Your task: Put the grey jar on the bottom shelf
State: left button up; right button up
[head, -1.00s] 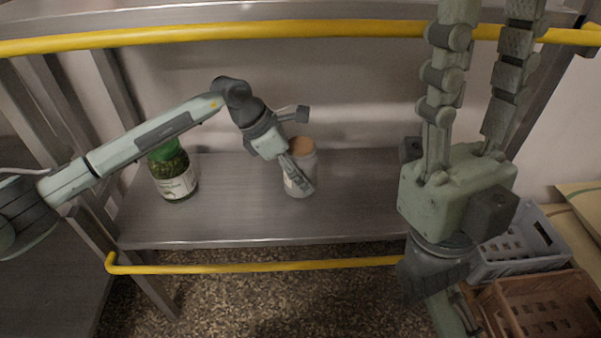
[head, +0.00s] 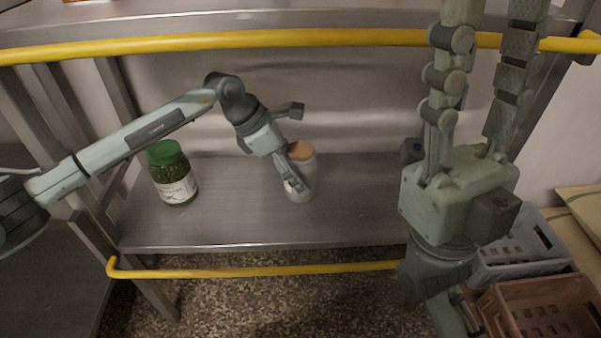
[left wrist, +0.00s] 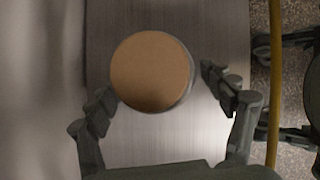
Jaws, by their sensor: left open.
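The grey jar (head: 306,180), with a tan lid (head: 301,150), stands upright on the lower metal shelf (head: 235,225). In the left wrist view its round lid (left wrist: 151,72) is seen from above. My left gripper (head: 298,150) is open at the jar's left side, one finger in front of the jar body and the other raised near the lid. In the left wrist view the fingers (left wrist: 160,98) are spread, with the lid between and beyond their tips. Contact cannot be told. My right gripper (head: 490,20) points upward at the right, fingers apart, tips cut off by the frame.
A jar with a green lid (head: 173,175) stands to the left on the same shelf. A yellow rail (head: 250,271) runs along the front below the shelf, another (head: 250,40) above. Grey (head: 515,245) and brown (head: 540,305) crates are at the lower right.

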pick_arm(q)
jog(key=shift+p+v, duration=0.4)
jog(key=shift+v, duration=2.3)
